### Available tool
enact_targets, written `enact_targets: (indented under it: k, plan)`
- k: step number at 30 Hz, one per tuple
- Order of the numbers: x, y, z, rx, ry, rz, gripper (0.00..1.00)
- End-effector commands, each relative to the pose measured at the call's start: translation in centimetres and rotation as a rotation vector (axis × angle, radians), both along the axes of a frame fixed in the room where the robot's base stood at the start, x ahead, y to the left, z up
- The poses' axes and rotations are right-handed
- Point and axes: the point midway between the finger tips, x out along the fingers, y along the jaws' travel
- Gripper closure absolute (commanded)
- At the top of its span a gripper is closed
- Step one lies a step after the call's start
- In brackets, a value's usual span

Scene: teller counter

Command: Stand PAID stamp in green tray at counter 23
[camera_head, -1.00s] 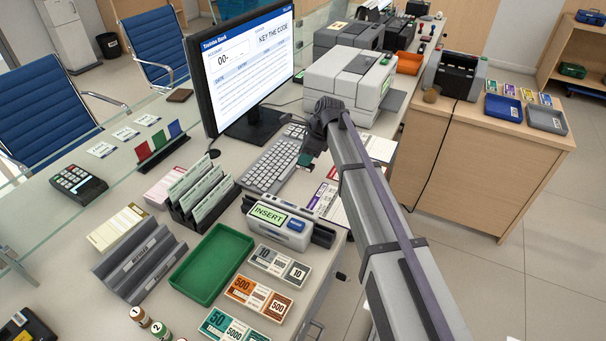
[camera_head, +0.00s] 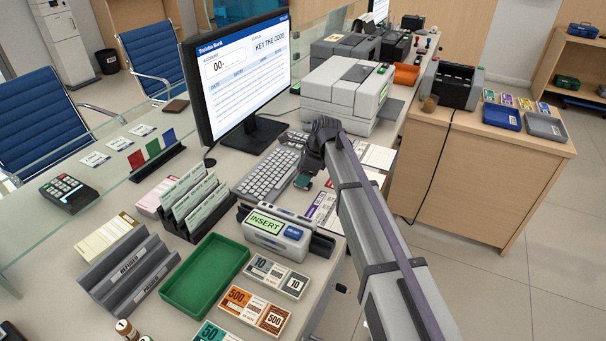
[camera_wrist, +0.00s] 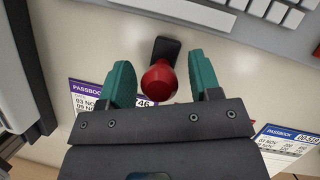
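A stamp with a round red knob (camera_wrist: 160,82) and a dark base (camera_wrist: 166,48) stands on the counter in the wrist view. I cannot read a label on it. My gripper (camera_wrist: 162,78) is open, with one teal finger on each side of the knob and a gap on both sides. In the head view my gripper (camera_head: 303,181) is low over the counter, right of the keyboard, and hides the stamp. The green tray (camera_head: 205,275) is empty and lies at the front, left of the banknote bundles. No counter number is readable.
Passbooks (camera_wrist: 103,96) lie close beside the stamp. The keyboard (camera_head: 268,175) is just left of my gripper. The INSERT device (camera_head: 276,232), a slip rack (camera_head: 195,205) and a grey sorter (camera_head: 128,272) stand around the tray. A monitor (camera_head: 240,68) rises behind.

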Motion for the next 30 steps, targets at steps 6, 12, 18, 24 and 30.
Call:
enact_targets:
  k: [6, 12, 18, 24, 30]
  plan:
    - [0.0, 0.0, 0.1, 0.0, 0.0, 0.0, 0.43]
    - [0.0, -0.6, 2.5, 0.0, 0.0, -0.002, 0.43]
    - [0.0, -2.5, 7.7, 0.0, -0.001, -0.001, 0.43]
    - [0.0, -4.2, 11.5, 0.0, 0.0, 0.0, 0.43]
    - [0.0, -4.6, 11.5, 0.0, 0.0, 0.0, 0.43]
